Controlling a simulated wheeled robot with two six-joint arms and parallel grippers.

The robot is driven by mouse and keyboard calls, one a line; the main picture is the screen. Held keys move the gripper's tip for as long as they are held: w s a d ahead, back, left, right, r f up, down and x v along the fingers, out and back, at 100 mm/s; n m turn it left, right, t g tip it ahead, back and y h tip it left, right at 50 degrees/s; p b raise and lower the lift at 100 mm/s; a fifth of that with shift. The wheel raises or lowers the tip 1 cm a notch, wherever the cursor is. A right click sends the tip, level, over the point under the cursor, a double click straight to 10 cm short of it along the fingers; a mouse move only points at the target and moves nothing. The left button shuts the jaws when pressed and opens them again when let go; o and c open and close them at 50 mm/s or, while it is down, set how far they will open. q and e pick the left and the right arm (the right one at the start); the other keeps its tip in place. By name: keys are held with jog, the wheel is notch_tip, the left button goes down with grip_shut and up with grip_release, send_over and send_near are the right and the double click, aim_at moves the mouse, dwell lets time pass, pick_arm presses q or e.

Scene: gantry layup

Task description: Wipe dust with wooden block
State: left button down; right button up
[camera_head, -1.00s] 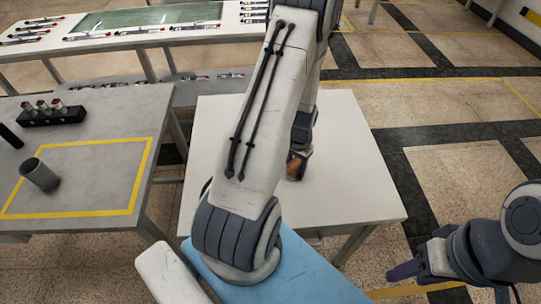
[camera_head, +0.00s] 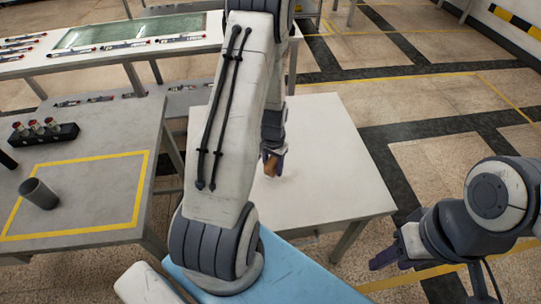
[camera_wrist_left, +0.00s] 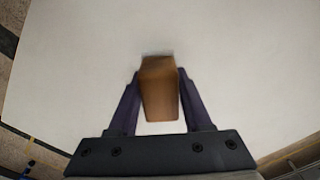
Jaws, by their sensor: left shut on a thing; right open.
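The wooden block (camera_wrist_left: 159,90) is brown and sits between the two dark fingers of my left gripper (camera_wrist_left: 160,97) in the left wrist view. That gripper is shut on it. In the head view the block (camera_head: 271,166) shows small below my left gripper (camera_head: 273,152), over the white table (camera_head: 340,180). Whether the block touches the tabletop is hard to tell. A small greyish patch, perhaps dust or shadow, shows at the block's far end in the wrist view. My right gripper (camera_head: 385,258) is open and empty, off the table's right front corner.
A grey table (camera_head: 100,165) with a yellow taped rectangle stands at left, bearing a dark cup (camera_head: 39,193) and a black rack (camera_head: 42,135) of small cylinders. A long white bench (camera_head: 120,48) with pens stands behind. My left arm hides the white table's left part.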

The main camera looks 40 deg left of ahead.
aim_at(273, 161)
pick_arm(q)
jog(key=shift+r+p, duration=1.55)
jog(key=shift+r, duration=0.6)
